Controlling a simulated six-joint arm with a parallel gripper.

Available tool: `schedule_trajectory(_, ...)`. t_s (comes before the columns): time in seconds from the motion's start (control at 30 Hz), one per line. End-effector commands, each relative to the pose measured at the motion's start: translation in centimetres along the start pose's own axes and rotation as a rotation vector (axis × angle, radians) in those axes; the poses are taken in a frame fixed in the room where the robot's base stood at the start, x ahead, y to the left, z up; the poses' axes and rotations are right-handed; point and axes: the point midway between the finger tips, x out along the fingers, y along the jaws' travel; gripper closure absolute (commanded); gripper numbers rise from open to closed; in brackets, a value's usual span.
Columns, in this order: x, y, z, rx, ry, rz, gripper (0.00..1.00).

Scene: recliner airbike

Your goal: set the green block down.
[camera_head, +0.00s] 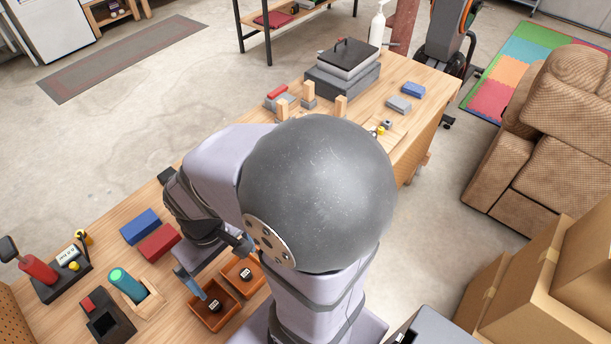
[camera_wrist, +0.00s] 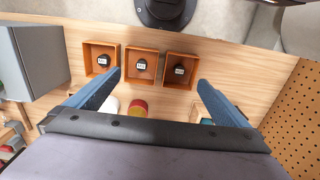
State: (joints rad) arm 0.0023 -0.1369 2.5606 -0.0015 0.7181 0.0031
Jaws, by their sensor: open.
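I cannot make out a green block in either view. My gripper (camera_head: 230,277) is open over the orange trays at the front of the wooden table, and in the wrist view its two blue fingers (camera_wrist: 160,78) stand wide apart with nothing between them. The wrist view shows three orange trays, left (camera_wrist: 89,76), middle (camera_wrist: 130,77) and right (camera_wrist: 166,82), each with a dark labelled piece inside. A teal cylinder (camera_head: 126,284) stands in a wooden holder to the left of my gripper. My arm hides part of the table's middle.
A blue block (camera_head: 140,227) and a red block (camera_head: 160,242) lie behind the trays. A red-handled device (camera_head: 38,268) is at the left. A grey box (camera_head: 343,80), a small blue block (camera_head: 413,90) and wooden pegs (camera_head: 308,91) are at the far end. A pegboard (camera_wrist: 298,115) borders the right.

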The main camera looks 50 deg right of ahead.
Motion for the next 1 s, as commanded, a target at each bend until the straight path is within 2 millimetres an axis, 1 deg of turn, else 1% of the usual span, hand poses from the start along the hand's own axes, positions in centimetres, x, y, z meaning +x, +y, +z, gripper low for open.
schedule_trajectory(0.07,0.0,0.4,0.0,0.017,0.000,0.000,0.00)
schedule_trajectory(0.17,0.0,1.4,0.1,0.066,-0.001,0.000,0.00)
schedule_trajectory(0.27,0.2,3.3,0.4,0.152,-0.014,-0.001,0.00)
schedule_trajectory(0.37,0.7,5.7,1.3,0.271,-0.036,-0.005,0.00)
schedule_trajectory(0.47,1.0,8.6,2.3,0.411,-0.055,-0.011,0.00)
schedule_trajectory(0.6,1.1,13.1,3.1,0.595,-0.056,-0.012,0.00)
schedule_trajectory(0.77,0.7,18.2,3.7,0.741,-0.030,0.011,0.00)
schedule_trajectory(0.87,0.3,21.6,4.0,0.821,0.002,0.038,0.00)
schedule_trajectory(0.93,-0.2,24.5,4.0,0.880,0.035,0.069,0.00)
schedule_trajectory(1.0,-1.1,27.6,3.4,0.929,0.086,0.113,0.00)
